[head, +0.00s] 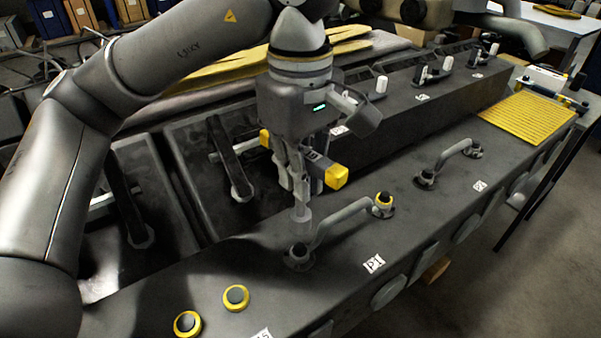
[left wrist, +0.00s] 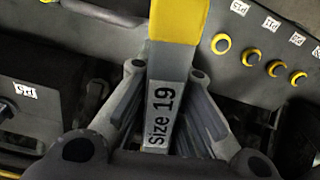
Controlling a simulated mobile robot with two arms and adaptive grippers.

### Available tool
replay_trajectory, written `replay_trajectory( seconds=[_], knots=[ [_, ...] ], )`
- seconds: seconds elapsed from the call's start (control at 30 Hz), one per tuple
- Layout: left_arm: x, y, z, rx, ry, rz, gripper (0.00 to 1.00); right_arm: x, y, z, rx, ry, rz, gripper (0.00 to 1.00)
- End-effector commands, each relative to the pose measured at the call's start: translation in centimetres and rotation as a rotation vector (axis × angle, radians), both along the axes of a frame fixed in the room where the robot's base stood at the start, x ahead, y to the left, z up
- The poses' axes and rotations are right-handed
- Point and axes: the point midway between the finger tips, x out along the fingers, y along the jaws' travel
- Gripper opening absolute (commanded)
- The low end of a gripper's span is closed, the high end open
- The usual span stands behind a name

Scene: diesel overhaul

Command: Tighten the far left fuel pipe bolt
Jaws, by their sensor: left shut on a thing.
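My left gripper (head: 292,180) points down and is shut on a grey tool with yellow ends (head: 325,166). The left wrist view shows the same tool between the fingers, marked "Size 19" (left wrist: 160,110). Its grey socket end (head: 301,219) hangs straight down over the left end bolt (head: 298,256) of the nearer fuel pipe. I cannot tell whether socket and bolt touch. This fuel pipe (head: 342,221) runs right to an end with a yellow ring (head: 383,203). A second fuel pipe (head: 456,153) lies farther right. My right gripper is not seen.
Two yellow-ringed ports (head: 236,297) (head: 187,323) are open on the engine block at the front left. A yellow ribbed mat (head: 527,118) lies at the far right end. Raised covers with levers (head: 232,160) stand behind the gripper.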

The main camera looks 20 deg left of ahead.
Motion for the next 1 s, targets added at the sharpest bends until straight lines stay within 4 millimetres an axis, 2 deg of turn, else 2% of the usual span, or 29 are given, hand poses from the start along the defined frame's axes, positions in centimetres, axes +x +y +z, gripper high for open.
replay_trajectory(
  seconds=[0.03,0.2,0.57,1.0],
  knots=[
    [0.0,0.0,1.7,-0.001,-0.001,0.0,0.0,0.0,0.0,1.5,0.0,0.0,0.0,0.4],
    [0.0,0.0,3.5,-0.001,0.001,0.0,0.0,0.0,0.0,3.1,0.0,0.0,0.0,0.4],
    [-0.4,-0.1,3.3,0.0,0.0,-0.003,0.0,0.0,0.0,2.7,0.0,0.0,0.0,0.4],
    [-6.1,-1.8,3.2,0.0,-0.002,-0.004,0.0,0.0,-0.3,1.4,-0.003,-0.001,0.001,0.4]
  ],
)
